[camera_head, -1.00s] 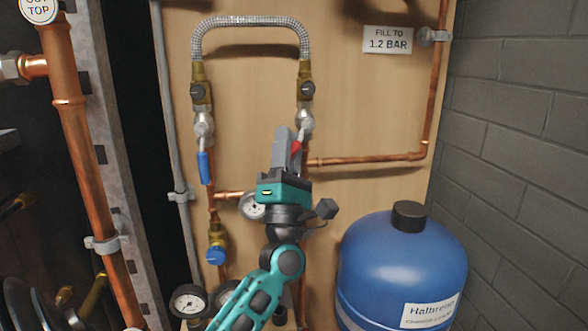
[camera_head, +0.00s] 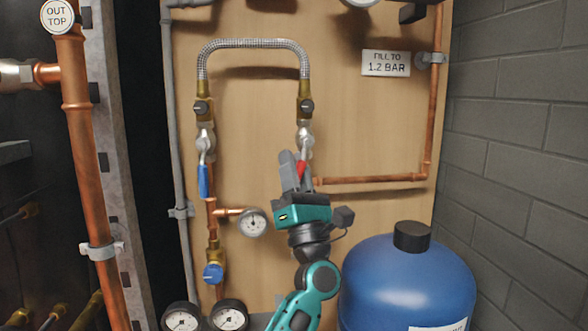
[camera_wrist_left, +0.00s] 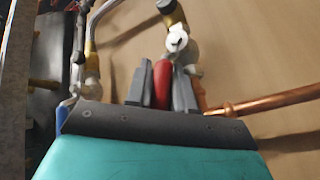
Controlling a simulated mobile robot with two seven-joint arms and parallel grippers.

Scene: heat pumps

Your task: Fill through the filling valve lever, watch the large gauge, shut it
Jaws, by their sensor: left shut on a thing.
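The red lever (camera_head: 302,169) hangs below the valve at the right end of the braided hose (camera_head: 252,46). My left gripper (camera_head: 291,163) is shut on it. The left wrist view shows the red lever (camera_wrist_left: 162,84) between the two grey fingers (camera_wrist_left: 160,88), below the silver valve stem. A blue lever (camera_head: 203,181) hangs straight down under the hose's left end. A large round dial (camera_head: 360,2) is cut off at the top edge, and its reading is hidden. A sign (camera_head: 386,63) reads "FILL TO 1.2 BAR". My right gripper is out of view.
A small gauge (camera_head: 252,222) sits left of my arm, above a blue knob (camera_head: 213,273). Two more gauges (camera_head: 181,318) (camera_head: 229,316) are at the bottom. A blue tank (camera_head: 407,285) stands right of my arm. A copper pipe (camera_head: 370,180) runs right of the red lever.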

